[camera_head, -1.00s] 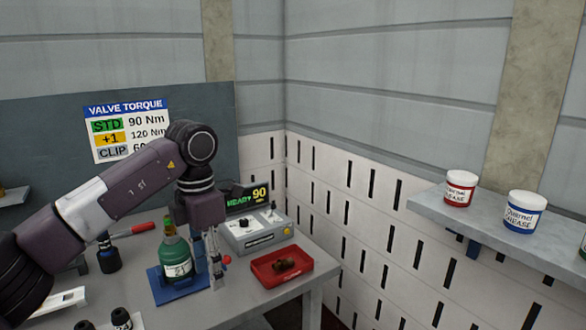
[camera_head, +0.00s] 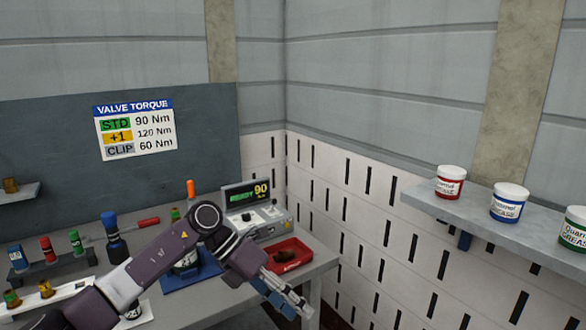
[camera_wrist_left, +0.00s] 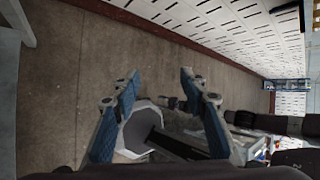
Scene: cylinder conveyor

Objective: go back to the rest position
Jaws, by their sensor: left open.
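My left gripper (camera_head: 287,296) is at the lower middle of the head view, by the bench's front right corner, in front of the red tray. Its fingers point down and to the right. In the left wrist view the left gripper (camera_wrist_left: 160,82) shows its two blue-padded fingers spread apart, with nothing held between them. Concrete floor (camera_wrist_left: 70,60) lies beyond the fingertips. My left arm crosses the bench and hides most of the bottle on the blue stand (camera_head: 205,272).
The red tray (camera_head: 304,262) holds a brown part. The torque display box (camera_head: 262,226) stands behind it. Several bottles and small parts fill the bench's left. A shelf (camera_head: 425,205) with a red-labelled jar (camera_head: 450,183) and a blue-labelled jar (camera_head: 508,203) juts out at right.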

